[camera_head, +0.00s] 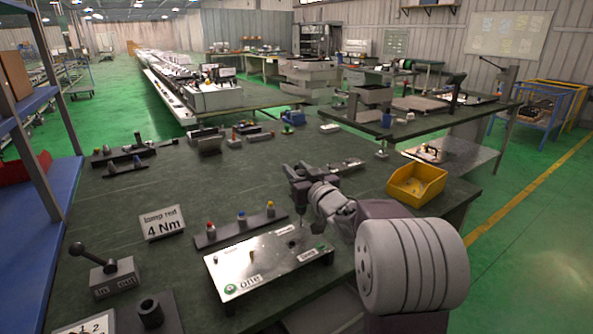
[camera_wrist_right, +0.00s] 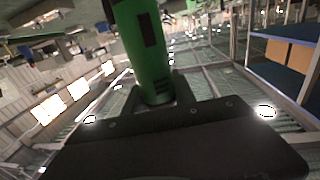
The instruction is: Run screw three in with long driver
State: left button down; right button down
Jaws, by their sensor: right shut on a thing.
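The pale metal plate (camera_head: 262,268) lies on the dark green table, with a green dot and the label "one" at its front left and a small label near its right end. My right gripper (camera_head: 298,190) is above and behind the plate's right part. In the right wrist view the gripper (camera_wrist_right: 158,98) is shut on a green driver handle (camera_wrist_right: 140,45). A small dark piece (camera_head: 318,227) shows beside the plate's right end. My left gripper is not in view.
A rack with red, blue and yellow-topped pieces (camera_head: 240,228) stands behind the plate. A sign (camera_head: 162,223) reads "4 Nm". A lever box (camera_head: 112,275) is at the left. The table's middle left is clear.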

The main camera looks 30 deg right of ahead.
notch_tip(320, 180, up, 5)
jog(key=p, duration=0.4)
dwell(0.4)
